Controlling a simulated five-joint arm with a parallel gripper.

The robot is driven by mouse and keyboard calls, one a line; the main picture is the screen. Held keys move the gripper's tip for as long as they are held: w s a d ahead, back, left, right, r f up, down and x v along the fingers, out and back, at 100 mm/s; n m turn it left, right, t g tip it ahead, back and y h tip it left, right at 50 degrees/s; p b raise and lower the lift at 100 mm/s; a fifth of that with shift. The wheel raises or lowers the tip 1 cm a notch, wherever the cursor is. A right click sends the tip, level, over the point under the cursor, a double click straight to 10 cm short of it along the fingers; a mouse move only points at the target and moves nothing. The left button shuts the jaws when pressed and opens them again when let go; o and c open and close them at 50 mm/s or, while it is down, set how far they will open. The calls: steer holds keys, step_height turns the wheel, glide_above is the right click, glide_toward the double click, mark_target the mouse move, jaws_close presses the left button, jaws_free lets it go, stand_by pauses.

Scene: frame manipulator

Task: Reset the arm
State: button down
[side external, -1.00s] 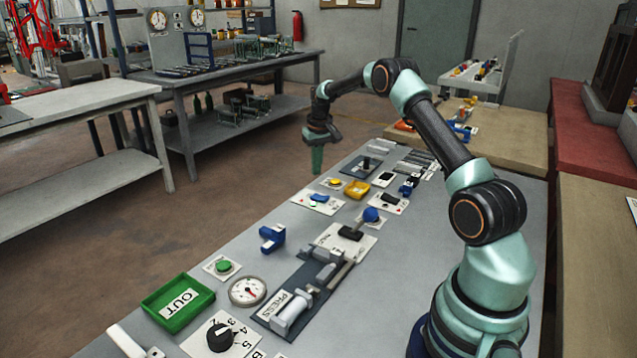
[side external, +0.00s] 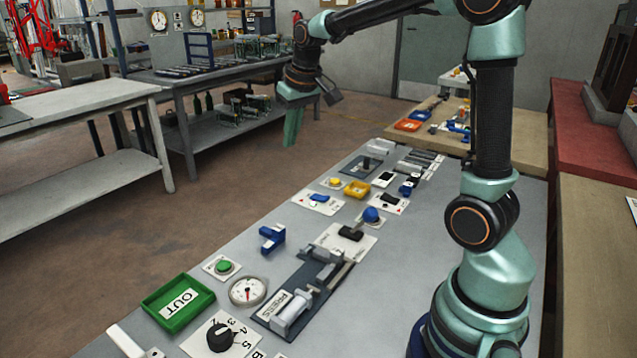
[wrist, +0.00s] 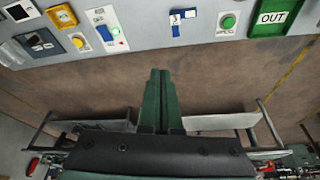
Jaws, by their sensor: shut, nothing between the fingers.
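My gripper (side external: 292,128) is at the upper middle of the side external view, its green fingers pointing down. It is above and beyond the far left edge of the grey work table (side external: 245,248), over the floor side, and touches nothing there. In the wrist view the two green fingers (wrist: 158,90) lie together with nothing between them. My arm stands upright at the right, with its forearm reaching left.
The table carries a green OUT tray (side external: 178,303), a gauge (side external: 248,291), a rotary knob (side external: 220,338), a blue block (side external: 272,238), a green button (side external: 223,267), a press (side external: 300,300) and a yellow tray (side external: 357,189). A grey shelf bench (side external: 240,66) stands behind the gripper.

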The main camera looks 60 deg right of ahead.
steer(key=s+a+n+t+y, duration=0.1)
steer(key=s+a+n+t, duration=0.1)
steer(key=s+a, duration=1)
steer(key=s, duration=0.2)
steer(key=shift+s+f+n, duration=0.25)
steer(key=shift+s+n, duration=0.15)
